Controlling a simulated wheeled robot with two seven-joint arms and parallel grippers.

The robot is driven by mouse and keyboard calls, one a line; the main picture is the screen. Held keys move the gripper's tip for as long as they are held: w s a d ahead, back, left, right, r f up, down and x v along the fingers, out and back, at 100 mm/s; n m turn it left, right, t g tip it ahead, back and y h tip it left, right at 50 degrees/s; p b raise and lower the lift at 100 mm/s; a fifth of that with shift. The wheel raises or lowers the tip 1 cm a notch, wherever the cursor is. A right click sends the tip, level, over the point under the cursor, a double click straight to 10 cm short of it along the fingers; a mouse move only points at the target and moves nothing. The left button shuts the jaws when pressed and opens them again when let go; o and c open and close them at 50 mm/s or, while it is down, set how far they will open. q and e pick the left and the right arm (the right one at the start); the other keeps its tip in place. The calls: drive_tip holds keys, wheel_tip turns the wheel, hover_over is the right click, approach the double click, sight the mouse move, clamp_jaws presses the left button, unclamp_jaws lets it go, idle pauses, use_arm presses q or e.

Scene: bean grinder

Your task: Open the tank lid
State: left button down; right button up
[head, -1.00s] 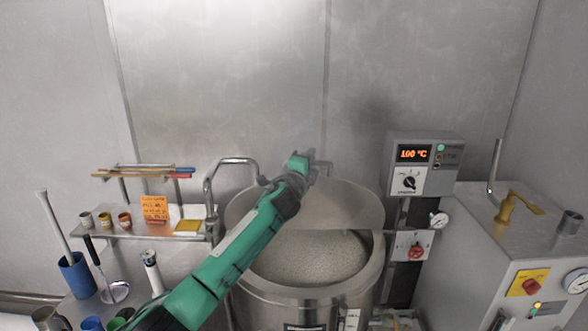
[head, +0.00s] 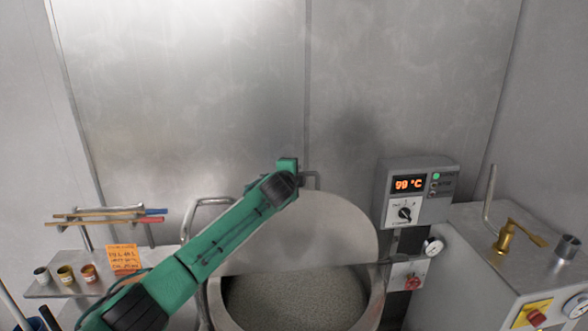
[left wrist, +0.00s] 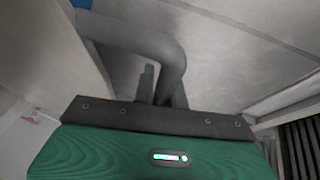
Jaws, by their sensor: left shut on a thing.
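The tank (head: 375,306) is a round steel vessel with pale, grainy contents (head: 295,300). Its grey lid (head: 335,228) is hinged at the back and stands tilted up steeply, with the tank's mouth open in front. My green left arm reaches across the tank from the lower left. My left gripper (head: 302,180) is at the lid's top edge, shut on the lid handle (head: 316,181); its fingers are mostly hidden behind the wrist. The left wrist view shows a bent grey bar (left wrist: 165,50) at the dark fingers (left wrist: 155,85). My right gripper is out of view.
A control box (head: 418,190) reading 99 °C is on the right, above a red knob (head: 412,282) and a gauge (head: 432,246). A steel machine (head: 465,250) with a brass lever (head: 507,240) stands further right. A shelf (head: 60,290) with small cups is on the left.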

use_arm(q)
drive_tip(key=shift+a+f, duration=0.2)
drive_tip(key=shift+f, duration=0.65)
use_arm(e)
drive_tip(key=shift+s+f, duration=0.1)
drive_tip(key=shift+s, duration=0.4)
use_arm(q)
drive_tip(key=c, duration=1.7)
unclamp_jaws()
drive_tip(key=shift+c, duration=0.2)
drive_tip(key=shift+o, duration=0.2)
drive_tip(key=shift+w+f, duration=0.15)
drive_tip(key=shift+w, duration=0.05)
drive_tip(key=shift+s+d, duration=0.1)
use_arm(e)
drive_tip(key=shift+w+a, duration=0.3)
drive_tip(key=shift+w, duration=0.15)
